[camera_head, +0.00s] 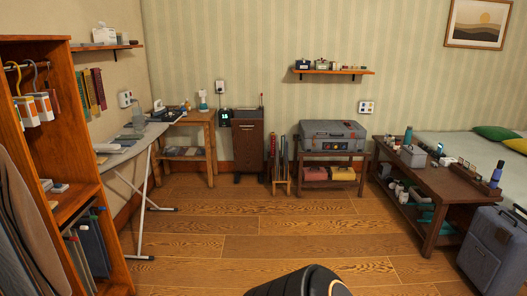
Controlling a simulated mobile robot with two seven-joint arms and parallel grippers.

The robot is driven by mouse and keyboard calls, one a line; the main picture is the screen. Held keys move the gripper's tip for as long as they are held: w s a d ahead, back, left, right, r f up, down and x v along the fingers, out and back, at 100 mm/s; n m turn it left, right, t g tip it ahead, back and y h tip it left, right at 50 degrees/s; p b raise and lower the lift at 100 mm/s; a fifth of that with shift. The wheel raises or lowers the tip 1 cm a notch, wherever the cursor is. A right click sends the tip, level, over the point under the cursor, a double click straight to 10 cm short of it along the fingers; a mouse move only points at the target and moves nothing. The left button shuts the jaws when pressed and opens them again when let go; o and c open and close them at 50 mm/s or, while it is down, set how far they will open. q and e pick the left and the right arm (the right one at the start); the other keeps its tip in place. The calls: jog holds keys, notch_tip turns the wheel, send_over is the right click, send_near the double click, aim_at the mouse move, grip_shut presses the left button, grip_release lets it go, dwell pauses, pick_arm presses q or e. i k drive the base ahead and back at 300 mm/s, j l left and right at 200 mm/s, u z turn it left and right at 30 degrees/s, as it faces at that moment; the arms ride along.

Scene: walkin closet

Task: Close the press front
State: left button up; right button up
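The press (249,146) appears to be the narrow, upright, dark brown unit against the far wall, left of the middle of the view. Its flat front panel faces me, and a lighter grey top edge shows above it. At this distance I cannot tell whether the front is open or shut, or how far it leans. Neither of my grippers is in view. A dark rounded part of my own body shows at the bottom middle, far from the press.
A wooden side table (187,142) stands left of the press, an ironing board (134,143) further left. A rack (281,175) and a grey case (333,134) on a stand are to its right. A low table (440,184) and suitcase (492,249) stand right. The middle floor is clear.

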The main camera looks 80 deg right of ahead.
aim_at(247, 134)
jog(key=z, duration=2.5)
jog(key=i+z, duration=0.2)
jog(key=i, duration=5.5)
jog(key=i+z, duration=0.2)
jog(key=i, duration=0.2)
jog(key=i+j+z, duration=0.2)
jog(key=i, duration=0.15)
